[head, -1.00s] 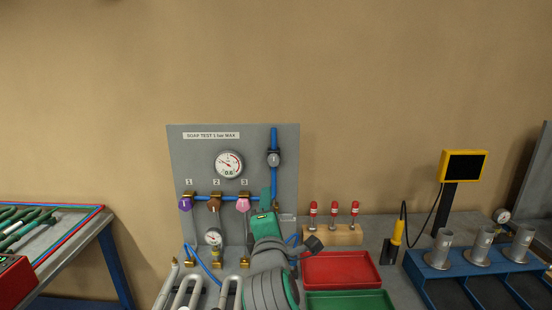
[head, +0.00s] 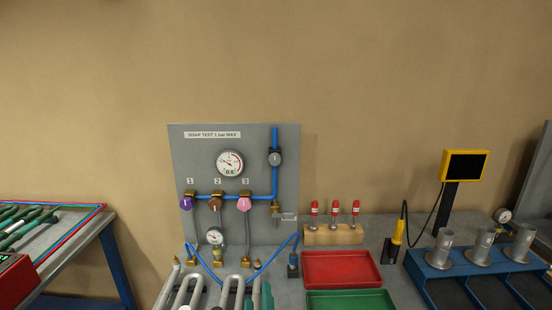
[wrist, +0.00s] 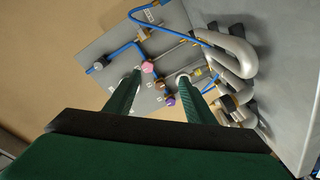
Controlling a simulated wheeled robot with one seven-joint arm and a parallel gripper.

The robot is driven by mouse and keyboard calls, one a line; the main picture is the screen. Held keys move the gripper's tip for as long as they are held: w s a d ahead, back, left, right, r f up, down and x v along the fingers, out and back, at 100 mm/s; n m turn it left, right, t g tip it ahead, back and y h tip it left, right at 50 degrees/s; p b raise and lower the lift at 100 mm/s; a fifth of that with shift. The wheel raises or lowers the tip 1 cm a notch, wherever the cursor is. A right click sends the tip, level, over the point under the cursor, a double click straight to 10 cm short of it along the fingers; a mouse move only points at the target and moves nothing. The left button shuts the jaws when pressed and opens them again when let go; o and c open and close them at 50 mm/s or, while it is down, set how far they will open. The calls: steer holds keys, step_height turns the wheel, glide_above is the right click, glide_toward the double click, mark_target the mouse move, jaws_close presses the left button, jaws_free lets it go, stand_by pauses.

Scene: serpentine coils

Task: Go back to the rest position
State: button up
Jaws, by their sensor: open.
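My gripper (wrist: 160,75) is open and empty in the wrist view, with its two green fingers apart and pointing toward the grey test panel (wrist: 115,55). In the head view only the green fingers (head: 258,293) show, low at the bottom edge beside the grey serpentine coils (head: 205,288). The rest of my arm is outside that view. The test panel (head: 185,150) stands upright with a round gauge (head: 230,163), blue piping, and purple, brown and pink valve knobs. In the wrist view, the coils (wrist: 235,85) lie to the right of the fingers.
A red tray (head: 340,268) and a green tray (head: 350,299) lie right of the coils. A side table (head: 75,245) is at left.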

steer(key=s+f+m+g+h, duration=0.1)
steer(key=s+f+m, duration=0.6)
steer(key=s+f, duration=0.95)
steer(key=s+d+m, duration=0.2)
steer(key=s, duration=1)
steer(key=s+d+m+g, duration=0.1)
steer(key=s+d+m, duration=0.1)
steer(key=s, duration=1)
steer(key=shift+s+d+f+h, duration=0.15)
steer(key=shift+d+f+h, duration=0.15)
steer(key=shift+f, duration=0.15)
